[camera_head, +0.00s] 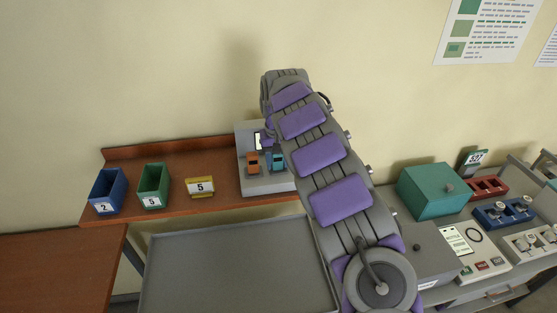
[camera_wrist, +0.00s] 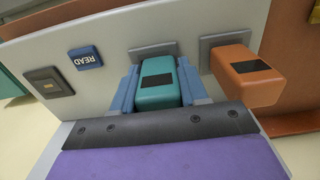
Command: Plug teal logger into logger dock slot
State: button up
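The teal logger (camera_wrist: 158,82) sits between the two blue-grey fingers of my gripper (camera_wrist: 158,92), which close on its sides. Its far end is at a grey slot plate (camera_wrist: 152,50) on the pale face of the logger dock (camera_wrist: 110,28); how deep it is in cannot be told. An orange logger (camera_wrist: 247,75) stands in the neighbouring slot, just right of my gripper. In the head view, the teal logger (camera_head: 278,161) and orange logger (camera_head: 252,162) are side by side on the dock (camera_head: 265,185). My arm hides the dock's right part.
The dock face also has a blue READ button (camera_wrist: 85,57) and a dark square panel (camera_wrist: 48,82). A grey tray (camera_head: 235,265) lies in front.

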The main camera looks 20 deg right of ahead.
jog(key=shift+a, duration=0.1)
grip_shut()
jog(key=shift+r, duration=0.1)
jog(key=shift+r+p, duration=1.35)
jog(key=shift+r, duration=1.55)
jog(key=shift+r, duration=0.1)
